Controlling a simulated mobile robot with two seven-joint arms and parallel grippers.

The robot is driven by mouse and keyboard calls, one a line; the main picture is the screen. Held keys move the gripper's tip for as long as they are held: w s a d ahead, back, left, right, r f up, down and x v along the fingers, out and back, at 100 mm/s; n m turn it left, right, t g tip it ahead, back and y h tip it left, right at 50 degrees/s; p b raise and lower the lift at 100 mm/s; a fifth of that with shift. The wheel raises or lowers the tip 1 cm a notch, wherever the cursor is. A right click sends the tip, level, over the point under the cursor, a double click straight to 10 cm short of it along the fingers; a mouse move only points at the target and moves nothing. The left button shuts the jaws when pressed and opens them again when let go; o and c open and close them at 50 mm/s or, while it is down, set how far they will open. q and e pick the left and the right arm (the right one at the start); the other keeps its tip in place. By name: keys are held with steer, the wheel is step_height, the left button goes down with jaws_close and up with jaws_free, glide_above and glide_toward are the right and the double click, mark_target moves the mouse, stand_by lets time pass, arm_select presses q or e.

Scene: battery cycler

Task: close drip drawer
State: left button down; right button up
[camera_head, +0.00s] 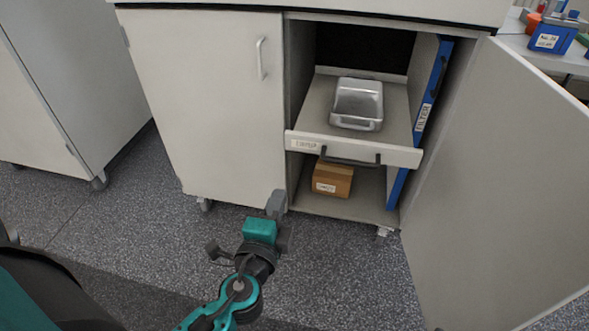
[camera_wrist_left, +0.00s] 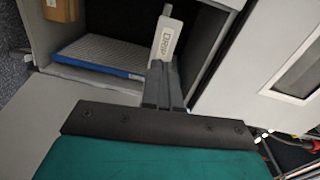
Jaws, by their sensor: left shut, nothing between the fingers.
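The drip drawer (camera_head: 365,150) is pulled out of the open right bay of the cabinet, with a label on its pale front and a dark bar handle (camera_head: 350,160). A metal tray (camera_head: 358,104) sits on it. My left gripper (camera_head: 276,204) is shut and empty, low in front of the closed left door, to the left of and below the drawer front in the head view. In the left wrist view the shut fingers (camera_wrist_left: 163,82) point toward the labelled drawer front (camera_wrist_left: 163,38) and overlap it in the picture; contact cannot be told. My right gripper is not in view.
The open right cabinet door (camera_head: 500,180) stands at the right. A blue filter panel (camera_head: 428,115) stands upright beside the drawer. A cardboard box (camera_head: 333,179) lies on the shelf below. The left door (camera_head: 205,100) is closed. Speckled floor in front is clear.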

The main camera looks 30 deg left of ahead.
mark_target(297, 144)
arm_select(q)
steer(key=shift+m+t, duration=0.3)
steer(key=shift+m, duration=0.1)
steer(key=p+x, duration=0.1)
steer(key=x, duration=1.3)
steer(key=shift+w+r, duration=0.1)
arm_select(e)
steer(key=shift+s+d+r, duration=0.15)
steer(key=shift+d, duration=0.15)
arm_select(q)
steer(key=shift+w+a, duration=0.1)
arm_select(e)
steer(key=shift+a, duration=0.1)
